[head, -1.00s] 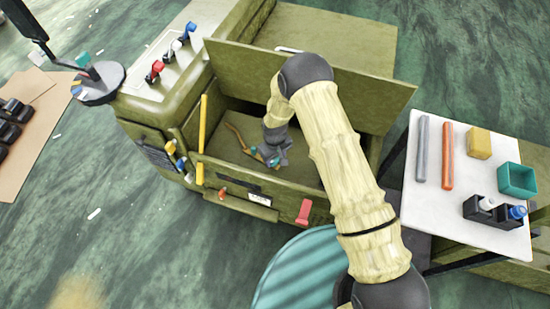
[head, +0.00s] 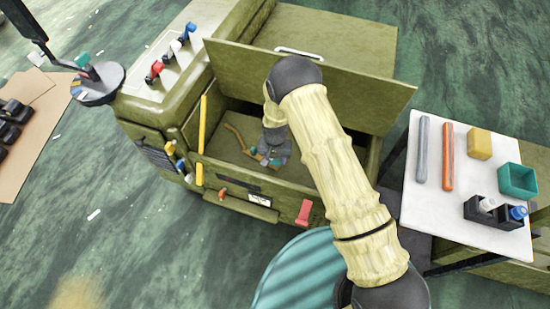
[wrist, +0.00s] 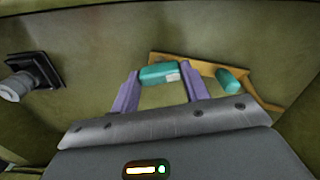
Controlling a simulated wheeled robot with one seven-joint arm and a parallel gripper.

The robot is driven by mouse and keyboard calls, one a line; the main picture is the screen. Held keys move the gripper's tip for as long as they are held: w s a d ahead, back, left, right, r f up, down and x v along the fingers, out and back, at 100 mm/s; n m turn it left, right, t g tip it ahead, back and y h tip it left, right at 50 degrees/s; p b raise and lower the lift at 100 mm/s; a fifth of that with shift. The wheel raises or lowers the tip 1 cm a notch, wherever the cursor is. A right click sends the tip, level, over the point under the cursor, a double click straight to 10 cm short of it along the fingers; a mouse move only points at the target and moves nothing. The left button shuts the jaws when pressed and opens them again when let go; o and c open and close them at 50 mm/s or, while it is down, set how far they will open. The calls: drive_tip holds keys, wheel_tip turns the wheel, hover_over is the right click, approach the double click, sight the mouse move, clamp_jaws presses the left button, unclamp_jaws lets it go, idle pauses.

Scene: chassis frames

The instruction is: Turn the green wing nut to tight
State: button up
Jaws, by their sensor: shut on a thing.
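The green wing nut (wrist: 158,74), a teal block with a pale patch, is between the two purple fingers of my gripper (wrist: 160,91) in the wrist view. My gripper is shut on it. In the head view my gripper (head: 272,160) is down inside the open olive chassis bay, and the nut is mostly hidden by it. A second teal piece (wrist: 232,80) sits to the right of the fingers, on or beside an orange-yellow strip (wrist: 205,67). I cannot tell how tight the nut is.
The bay's raised lid (head: 340,90) stands behind my arm, and its walls surround my gripper. A yellow bar (head: 203,125) stands at the bay's left. A dark fitting with a grey knob (wrist: 32,75) is at the wrist view's left. A white side table (head: 440,215) stands right.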

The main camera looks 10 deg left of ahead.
sight(275, 160)
idle(0.4)
drive_tip(key=o, duration=1)
wheel_tip(275, 160, up, 17)
drive_tip(key=shift+r+p, duration=0.2)
drive_tip(key=shift+p, duration=0.5)
